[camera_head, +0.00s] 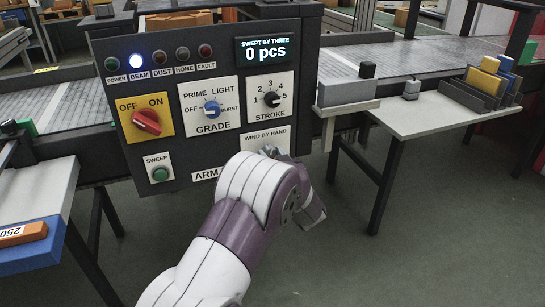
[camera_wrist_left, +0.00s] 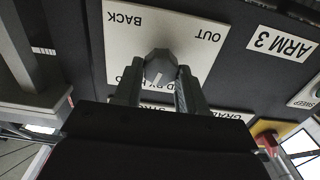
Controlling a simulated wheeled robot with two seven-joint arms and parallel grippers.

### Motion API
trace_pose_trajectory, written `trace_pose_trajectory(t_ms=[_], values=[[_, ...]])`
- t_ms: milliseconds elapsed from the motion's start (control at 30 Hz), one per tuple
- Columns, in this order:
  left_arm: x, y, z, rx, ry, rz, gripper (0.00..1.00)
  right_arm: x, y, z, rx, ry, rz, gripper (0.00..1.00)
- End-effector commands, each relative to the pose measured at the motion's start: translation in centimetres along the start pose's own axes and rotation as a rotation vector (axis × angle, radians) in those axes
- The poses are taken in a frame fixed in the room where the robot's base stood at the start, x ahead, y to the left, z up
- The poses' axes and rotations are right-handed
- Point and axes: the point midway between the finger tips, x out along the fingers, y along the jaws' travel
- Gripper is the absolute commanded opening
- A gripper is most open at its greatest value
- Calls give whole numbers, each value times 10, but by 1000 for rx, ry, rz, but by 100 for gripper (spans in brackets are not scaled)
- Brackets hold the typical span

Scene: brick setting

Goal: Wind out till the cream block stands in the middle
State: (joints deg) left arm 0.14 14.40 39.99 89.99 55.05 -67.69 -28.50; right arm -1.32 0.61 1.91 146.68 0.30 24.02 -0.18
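The hand-wind knob (camera_wrist_left: 160,66) is grey and faceted with a white pointer mark. It sits on a white plate (camera_wrist_left: 125,35) marked BACK and OUT, upside down in the left wrist view. My left gripper (camera_wrist_left: 160,88) has one finger on each side of the knob, apparently touching it. In the head view my left arm hides the knob and most of the WIND BY HAND plate (camera_head: 279,137). My right gripper is not in view.
The dark control panel (camera_head: 197,58) has a lit BEAM lamp (camera_head: 136,61), red OFF/ON switch (camera_head: 146,122), GRADE and STROKE dials and green SWEEP button (camera_head: 160,174). Its display (camera_head: 267,50) reads 0 pcs. Side tables stand left and right; the right one holds a coloured-block rack (camera_head: 480,90).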

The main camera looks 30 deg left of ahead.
Motion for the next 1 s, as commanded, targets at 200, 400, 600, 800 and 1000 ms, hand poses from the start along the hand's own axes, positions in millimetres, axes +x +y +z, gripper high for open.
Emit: trace_pose_trajectory(t_ms=[200, 400, 600, 800, 1000], values=[[0, -1, 2, -181, 1, -1, 11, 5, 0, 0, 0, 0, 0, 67], [0, -2, 2, -423, 1, -1, 11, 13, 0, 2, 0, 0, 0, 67], [0, -2, 0, -440, 0, -1, 11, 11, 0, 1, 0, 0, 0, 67], [0, -2, 1, -438, 0, -1, 67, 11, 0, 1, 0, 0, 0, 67], [0, -2, 1, -437, 0, -1, 67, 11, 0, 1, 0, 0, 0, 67]])
